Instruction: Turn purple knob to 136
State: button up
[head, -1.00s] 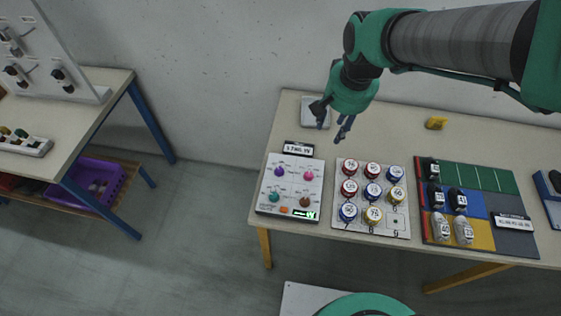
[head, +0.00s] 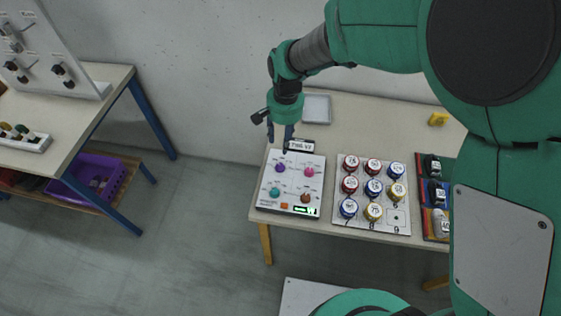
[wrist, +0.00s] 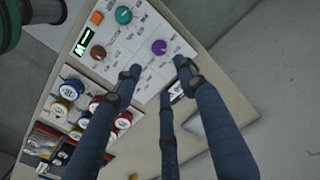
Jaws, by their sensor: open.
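The purple knob (head: 280,167) sits at the upper left of a white control panel (head: 314,172) on the table. It also shows in the wrist view (wrist: 158,47), where its dial marks are too small to read. My gripper (head: 280,146) is open and empty, pointing down above the panel's back left edge, near the purple knob but apart from it. In the wrist view its blue-grey fingers (wrist: 160,80) are spread, with the purple knob beyond their tips. A small green display (head: 306,211) is lit at the panel's lower right; its digits are unreadable.
The panel also has pink (head: 309,172), teal (head: 275,192) and brown (head: 306,198) knobs and an orange button (head: 284,206). A label block (head: 300,146) stands behind it. A board of numbered round caps (head: 344,222) is to the right. A grey tray (head: 317,108) lies behind.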

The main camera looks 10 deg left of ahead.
aim_at(280, 165)
jog(key=f+b, duration=0.1)
jog(key=f, duration=0.3)
jog(key=f+b, duration=0.1)
jog(key=f, duration=0.4)
jog(key=f+b, duration=0.1)
jog(key=f, duration=0.3)
jog(key=shift+a+f, duration=0.3)
jog(key=shift+f, duration=0.1)
jog(key=shift+c, duration=0.5)
grip_shut()
